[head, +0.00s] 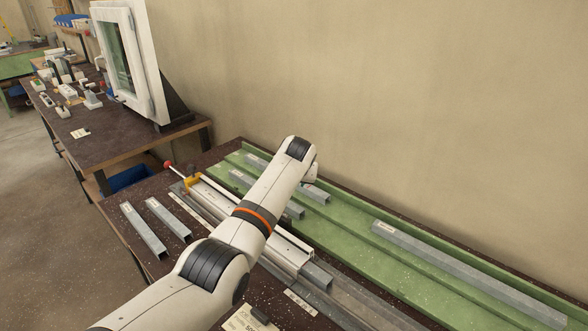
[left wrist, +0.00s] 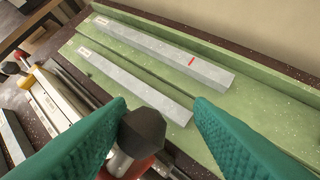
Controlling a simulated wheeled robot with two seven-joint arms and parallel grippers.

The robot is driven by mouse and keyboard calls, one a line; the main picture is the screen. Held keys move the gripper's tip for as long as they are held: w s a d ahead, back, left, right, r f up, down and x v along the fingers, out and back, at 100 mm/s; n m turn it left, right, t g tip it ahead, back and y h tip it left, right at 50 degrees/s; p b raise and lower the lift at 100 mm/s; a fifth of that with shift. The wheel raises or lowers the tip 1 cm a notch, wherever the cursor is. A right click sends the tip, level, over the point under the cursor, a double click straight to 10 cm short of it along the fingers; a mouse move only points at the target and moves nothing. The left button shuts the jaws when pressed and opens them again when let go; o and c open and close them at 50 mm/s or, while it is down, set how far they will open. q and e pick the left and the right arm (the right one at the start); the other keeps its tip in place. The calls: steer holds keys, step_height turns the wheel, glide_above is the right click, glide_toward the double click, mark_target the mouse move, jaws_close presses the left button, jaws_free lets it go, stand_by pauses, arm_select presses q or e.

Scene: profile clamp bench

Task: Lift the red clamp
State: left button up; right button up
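In the left wrist view, a dark faceted knob (left wrist: 142,132) on a metal shaft stands between my green fingers, closer to the left finger. Below it a red piece (left wrist: 128,171) shows at the bottom edge, apparently part of the red clamp; most of it is hidden. My left gripper (left wrist: 160,104) is open, with a clear gap on the knob's right side. I cannot tell whether the left finger touches the knob. In the head view my left arm reaches over the bench and hides the clamp and most of the gripper. My right gripper is not in view.
A yellow clamp with a red ball end (head: 192,183) sits at the far left of the rail. Grey profiles lie on the green tray (head: 345,233) and on the dark bench (head: 143,231). A white window frame (head: 151,60) stands on another table behind.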

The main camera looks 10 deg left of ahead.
arm_select(q)
steer(key=v, duration=0.9)
steer(key=shift+s+r+b, duration=0.2)
steer(key=shift+s+b, duration=0.15)
steer(key=shift+b, duration=0.05)
steer(key=shift+d, duration=0.1)
steer(key=shift+c, duration=0.2)
